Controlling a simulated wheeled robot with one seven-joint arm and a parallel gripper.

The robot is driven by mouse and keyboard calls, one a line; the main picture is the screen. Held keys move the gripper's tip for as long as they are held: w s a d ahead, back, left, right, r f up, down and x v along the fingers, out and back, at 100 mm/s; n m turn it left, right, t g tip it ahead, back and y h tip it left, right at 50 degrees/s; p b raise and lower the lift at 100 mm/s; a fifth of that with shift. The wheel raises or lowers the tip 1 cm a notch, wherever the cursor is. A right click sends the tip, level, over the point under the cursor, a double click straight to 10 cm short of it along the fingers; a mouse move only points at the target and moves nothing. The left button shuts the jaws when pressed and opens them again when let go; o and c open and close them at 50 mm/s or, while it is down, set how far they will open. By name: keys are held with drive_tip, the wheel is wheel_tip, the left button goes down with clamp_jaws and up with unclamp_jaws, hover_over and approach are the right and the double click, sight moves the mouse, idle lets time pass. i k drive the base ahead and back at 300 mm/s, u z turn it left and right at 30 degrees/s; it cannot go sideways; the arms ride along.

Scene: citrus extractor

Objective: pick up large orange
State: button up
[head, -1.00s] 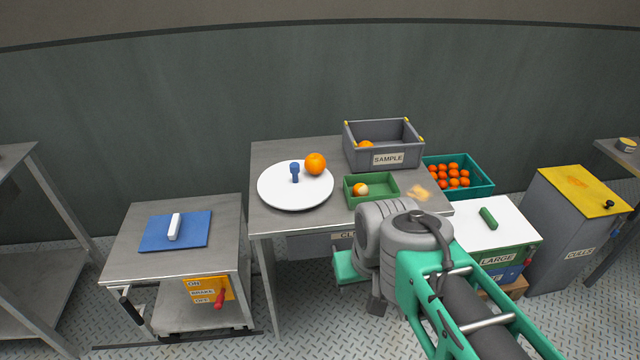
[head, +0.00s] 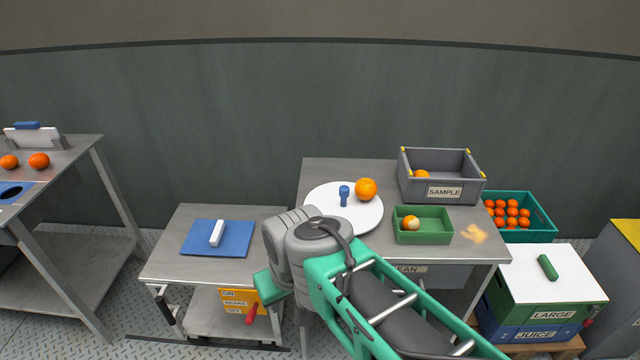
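A bright orange (head: 366,189), clearly larger than the crated fruit, sits at the right side of a round white plate (head: 326,198). A blue peg-like object (head: 344,195) stands on the plate beside it. Two more oranges lie on the far-left table: a larger-looking, redder one (head: 39,161) and a smaller-looking one (head: 9,162). I cannot tell which the task calls large. My arm's grey joint and green links cover the front edge of the middle table. My gripper's fingers do not show. No orange is seen held.
A grey SAMPLE bin (head: 441,193) holds an orange. A green tray (head: 437,238) holds a partly pale orange fruit (head: 411,223). A teal crate (head: 545,230) holds several small oranges. A low cart (head: 170,262) carries a blue mat (head: 195,247). LARGE and JUICE boxes (head: 548,313) stand right.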

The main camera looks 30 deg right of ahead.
sight(365, 189)
drive_tip(key=u, duration=0.05)
drive_tip(key=i, duration=0.95)
drive_tip(key=z, duration=0.55)
